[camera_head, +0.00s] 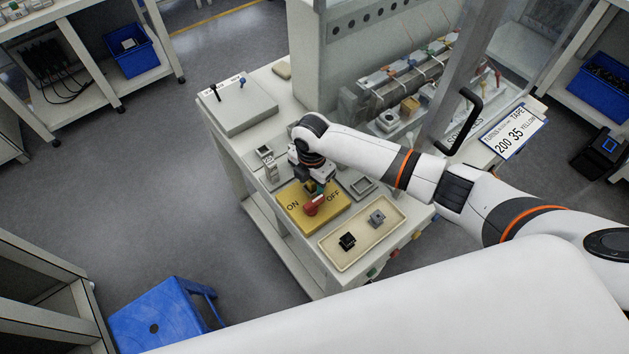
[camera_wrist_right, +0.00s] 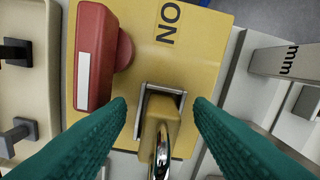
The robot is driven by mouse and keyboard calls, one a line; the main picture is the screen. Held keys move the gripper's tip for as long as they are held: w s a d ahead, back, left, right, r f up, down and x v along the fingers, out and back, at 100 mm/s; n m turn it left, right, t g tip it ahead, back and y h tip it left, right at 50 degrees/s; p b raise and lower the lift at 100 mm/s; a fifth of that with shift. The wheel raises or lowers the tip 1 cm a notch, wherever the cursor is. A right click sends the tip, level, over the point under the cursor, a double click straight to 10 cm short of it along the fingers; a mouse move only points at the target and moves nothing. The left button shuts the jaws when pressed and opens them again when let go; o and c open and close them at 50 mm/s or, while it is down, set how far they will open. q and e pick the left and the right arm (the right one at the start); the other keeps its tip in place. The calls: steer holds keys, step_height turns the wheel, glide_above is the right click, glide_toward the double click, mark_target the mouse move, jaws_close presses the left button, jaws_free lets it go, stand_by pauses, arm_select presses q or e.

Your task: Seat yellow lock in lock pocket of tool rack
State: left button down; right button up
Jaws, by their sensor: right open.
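The yellow lock (camera_wrist_right: 162,124), brass coloured with a shiny shackle, shows in the right wrist view. It is at a square metal frame (camera_wrist_right: 163,88) on the yellow ON/OFF panel; whether it sits inside the frame is unclear. My right gripper (camera_wrist_right: 160,112) is open, with one green finger on each side of the lock and visible gaps between. In the head view my right gripper (camera_head: 317,187) is low over the panel's far part and largely hides the lock. I cannot tell which fixture is the tool rack or its lock pocket. My left gripper is not in view.
The yellow panel (camera_head: 291,214) carries a red switch handle (camera_head: 312,206). A beige tray (camera_head: 333,263) with two small connectors lies in front. A grey square frame (camera_head: 363,187) lies right of the panel, and small blocks (camera_head: 265,152) stand at its left. A blue stool (camera_head: 158,315) is on the floor.

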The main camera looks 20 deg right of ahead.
jaws_close()
steer(key=shift+r, duration=0.1)
